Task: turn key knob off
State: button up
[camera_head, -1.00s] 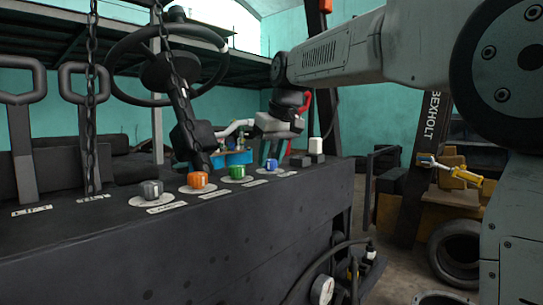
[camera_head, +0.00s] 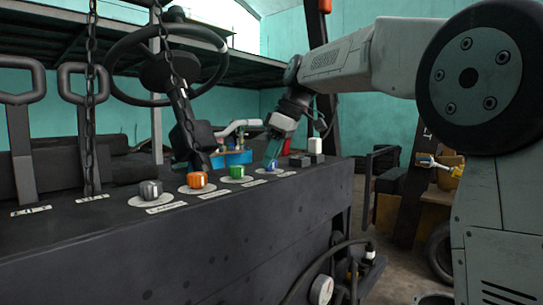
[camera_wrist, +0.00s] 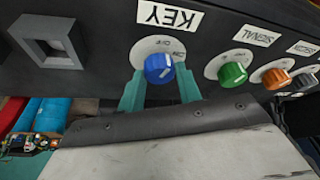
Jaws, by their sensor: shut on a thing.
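The blue key knob (camera_wrist: 158,68) sits on a pale round plate under a label reading KEY, which appears upside down in the wrist view. Its pale mark points to the lower right there. Part of the plate's lettering shows above the knob. My gripper (camera_wrist: 160,80) has its teal fingers on both sides of the blue knob and is shut on it. In the head view my gripper (camera_head: 271,163) reaches down onto the panel at the blue knob (camera_head: 270,167), which is partly hidden by the fingers.
A green knob (camera_head: 237,172), an orange knob (camera_head: 197,180) and a grey knob (camera_head: 150,190) stand in a row to the left. A white-topped switch (camera_head: 315,147) is close on the right. The steering wheel (camera_head: 165,55), chain and levers (camera_head: 24,150) rise behind and left.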

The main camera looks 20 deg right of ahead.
jog(key=shift+w+d+n+g+y, duration=0.1)
jog(key=shift+n+g+y, duration=0.4)
jog(key=shift+n, duration=1.4)
jog(key=shift+g+h, duration=0.3)
jog(key=o, duration=1)
jog(key=v, duration=0.7)
jog(key=shift+d+r, duration=0.2)
jog(key=shift+r, duration=0.15)
